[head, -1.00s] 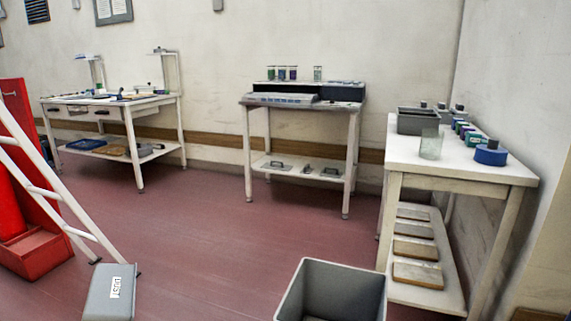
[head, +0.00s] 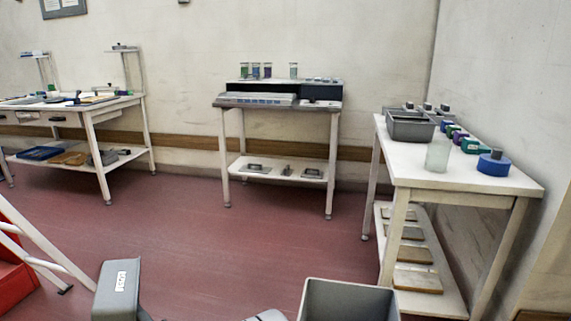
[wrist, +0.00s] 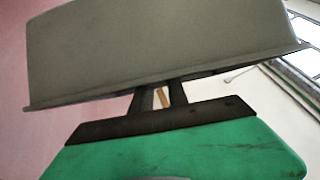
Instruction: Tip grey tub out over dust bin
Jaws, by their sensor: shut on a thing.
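My gripper (wrist: 162,98) is shut on the grey tub, its two dark fingers meeting it at the rim. The tub (wrist: 160,45) fills the upper wrist view, with its outer wall and long rim showing.
A white table (head: 408,170) with a grey tray (head: 410,127), glass and tape rolls stands at right. A bench (head: 228,150) stands against the back wall, another table (head: 92,118) at left. A white ladder (head: 35,243) stands at lower left. The red floor between is clear.

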